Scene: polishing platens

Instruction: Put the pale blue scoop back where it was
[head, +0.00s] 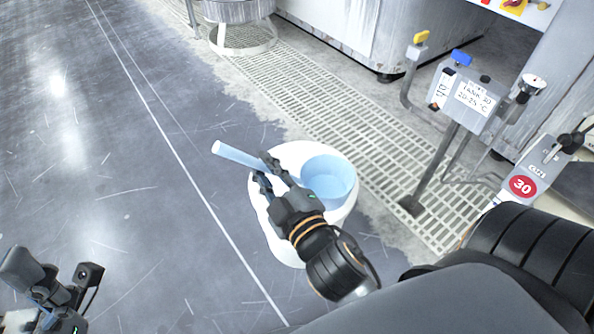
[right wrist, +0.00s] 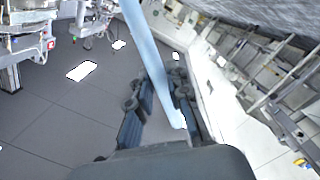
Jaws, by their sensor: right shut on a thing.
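The pale blue scoop (head: 328,182) has a round, deep cup and a straight handle pointing up and left in the head view. My right gripper (head: 266,172) is shut on the handle, its fingers on either side between the free end and the cup. In the right wrist view the handle (right wrist: 148,50) passes between the fingers; the cup does not show there. The scoop is over a white round container (head: 284,248); I cannot tell whether they touch. My left gripper (head: 55,270) is at the lower left, fingers apart and empty.
A floor grating (head: 330,100) runs behind the container. Grey floor (head: 110,150) to the left is clear.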

